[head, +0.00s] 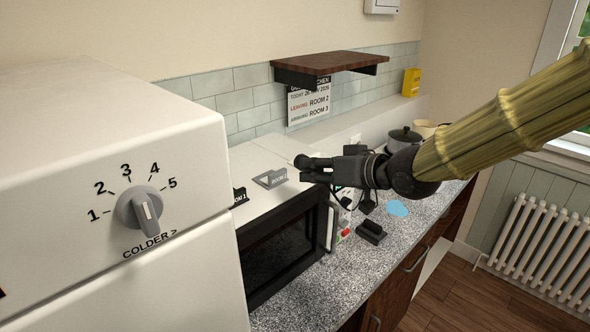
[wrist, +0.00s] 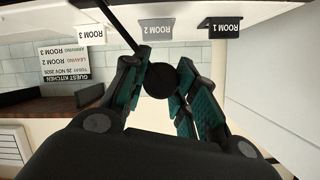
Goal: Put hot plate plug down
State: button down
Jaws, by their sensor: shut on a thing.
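A round black thing, which I take to be the hot plate plug (head: 302,161), sits at the tip of my gripper (head: 313,168) in the head view. In the wrist view the plug (wrist: 160,81) shows as a black disc between the two fingers, which are shut on it. A thin black rod or cord (wrist: 122,26) runs from near it toward the top edge. My gripper holds the plug over the top of the white microwave (head: 272,158), near the ROOM 2 card (head: 270,179). The hot plate itself cannot be made out clearly.
The ROOM 1 card (head: 240,195) stands on the microwave; the ROOM 3 card (wrist: 91,34) shows in the wrist view. A fridge (head: 110,190) stands left. A wooden shelf (head: 330,65) hangs behind. A black block (head: 371,232) and blue patch (head: 397,208) lie on the speckled counter.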

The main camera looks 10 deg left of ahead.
jog(key=w+a, duration=0.1)
jog(key=a, duration=0.1)
jog(key=w+a+p, duration=0.1)
jog(key=w+a, duration=0.1)
jog(key=w+a+p, duration=0.1)
jog(key=a, duration=0.1)
jog(key=shift+w+f, duration=0.15)
jog(key=shift+f, duration=0.2)
jog(key=shift+f+p, duration=1.15)
jog(key=shift+f, duration=0.6)
jog(key=shift+d, duration=0.1)
jog(key=shift+f, duration=0.1)
jog(key=c, duration=1.1)
grip_release()
jog(key=shift+d, duration=0.1)
